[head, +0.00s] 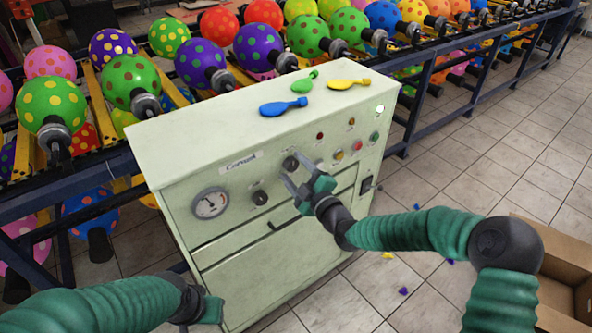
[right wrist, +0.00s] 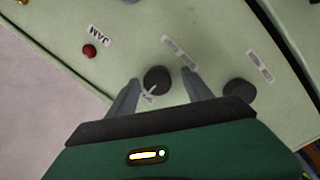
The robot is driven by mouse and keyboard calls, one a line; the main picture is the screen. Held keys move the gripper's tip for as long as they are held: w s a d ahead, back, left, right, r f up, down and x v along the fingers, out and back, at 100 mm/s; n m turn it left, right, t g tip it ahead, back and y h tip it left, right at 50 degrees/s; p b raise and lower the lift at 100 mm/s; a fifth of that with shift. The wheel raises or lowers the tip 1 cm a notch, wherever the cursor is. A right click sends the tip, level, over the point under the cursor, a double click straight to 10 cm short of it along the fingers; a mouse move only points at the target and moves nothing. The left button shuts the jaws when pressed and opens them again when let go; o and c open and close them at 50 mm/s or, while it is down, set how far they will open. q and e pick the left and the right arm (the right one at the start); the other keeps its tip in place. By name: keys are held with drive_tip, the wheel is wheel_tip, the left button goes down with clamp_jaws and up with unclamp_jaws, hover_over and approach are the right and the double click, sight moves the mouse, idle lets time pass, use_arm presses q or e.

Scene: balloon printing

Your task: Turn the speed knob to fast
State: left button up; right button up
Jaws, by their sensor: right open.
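A pale green control cabinet (head: 265,275) stands in the middle of the head view. A dark round knob (head: 290,163) is on the upper part of its front, and a second dark knob (head: 259,197) sits lower left. My right gripper (head: 294,173) is open at the upper knob. In the right wrist view this knob (right wrist: 156,79) lies between the two fingertips, with a white mark at its lower edge; I cannot tell whether the fingers touch it. The label beside it is unreadable. The second knob (right wrist: 240,90) is outside the right finger. My left gripper (head: 210,308) is low at left, its jaws unclear.
A pressure gauge (head: 210,203) is left of the knobs, and several coloured buttons and lamps are at right. A red lamp (right wrist: 89,51) is labelled JAM. Several deflated balloons lie on the cabinet top. Balloon racks stand behind; a cardboard box (head: 565,260) is at right.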

drive_tip(key=shift+a, duration=0.3)
drive_tip(key=shift+d, duration=0.7)
drive_tip(key=c, duration=0.6)
drive_tip(key=shift+c, duration=1.2)
drive_tip(key=shift+a, duration=0.1)
clamp_jaws()
drive_tip(key=shift+a+r, duration=0.1)
use_arm(q)
drive_tip(key=shift+d+r, duration=0.15)
use_arm(e)
drive_tip(key=shift+r+m, duration=0.1)
drive_tip(key=shift+m, duration=0.2)
